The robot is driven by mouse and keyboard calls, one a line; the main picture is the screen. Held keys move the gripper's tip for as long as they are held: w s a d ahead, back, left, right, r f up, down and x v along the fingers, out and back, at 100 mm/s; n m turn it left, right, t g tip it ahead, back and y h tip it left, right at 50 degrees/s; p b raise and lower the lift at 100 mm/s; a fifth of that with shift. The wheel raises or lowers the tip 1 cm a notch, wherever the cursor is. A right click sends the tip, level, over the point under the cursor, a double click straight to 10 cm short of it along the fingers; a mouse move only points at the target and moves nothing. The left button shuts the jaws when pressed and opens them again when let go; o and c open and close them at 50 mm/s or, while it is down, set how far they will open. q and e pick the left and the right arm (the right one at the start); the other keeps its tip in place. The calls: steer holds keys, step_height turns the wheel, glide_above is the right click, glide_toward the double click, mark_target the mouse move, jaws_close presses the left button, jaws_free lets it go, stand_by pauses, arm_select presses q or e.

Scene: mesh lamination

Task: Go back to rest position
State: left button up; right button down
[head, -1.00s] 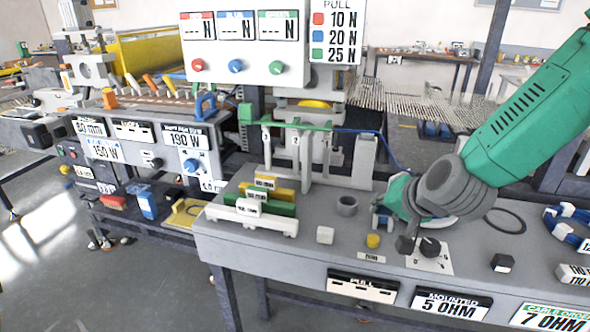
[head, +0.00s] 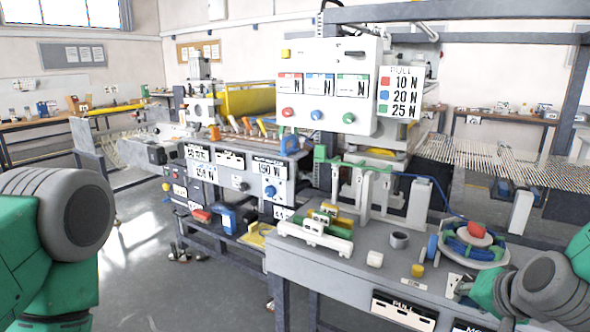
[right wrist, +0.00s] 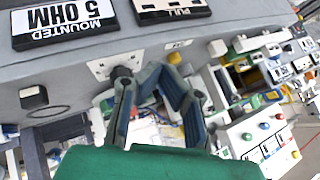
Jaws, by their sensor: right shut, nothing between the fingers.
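My right gripper (head: 463,289) is low at the right of the head view, over the front of the grey bench (head: 345,273). In the right wrist view my right gripper (right wrist: 163,72) shows two dark blue-grey fingers, with nothing held between them. The black knob (right wrist: 121,73) on its white plate is close beside one finger; I cannot tell whether they touch. My left arm shows at the left edge of the head view as a green link with a grey joint. Its gripper is out of the picture.
A round stand with blue, green and red parts (head: 474,243) sits on the bench near my right arm. A grey ring (head: 399,240), a white block (head: 375,259) and a yellow cylinder (head: 417,270) stand nearby. The force panel (head: 328,88) rises behind. Floor at left is open.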

steer(key=s+a+f+n+g, duration=0.1)
steer(key=s+f+n+g, duration=0.1)
steer(key=s+f, duration=0.5)
steer(key=s+a+f+n+g, duration=0.15)
steer(key=s+f, duration=0.35)
steer(key=f, duration=0.5)
arm_select(q)
steer(key=shift+w+a+f, duration=0.1)
steer(key=shift+w+f, duration=0.1)
steer(key=shift+w, duration=0.2)
arm_select(e)
steer(key=s+f+n+g, duration=0.2)
steer(key=s+f, duration=0.2)
steer(key=s, duration=0.4)
steer(key=s+f+n+g, duration=0.2)
steer(key=s+f, duration=0.2)
steer(key=s, duration=0.3)
steer(key=shift+s+a+n+g+h, duration=0.3)
steer(key=shift+s+a+n+g, duration=0.05)
steer(key=shift+s, duration=0.05)
steer(key=shift+w+f, duration=0.1)
steer(key=shift+f, duration=0.05)
arm_select(q)
steer(key=shift+c, duration=0.4)
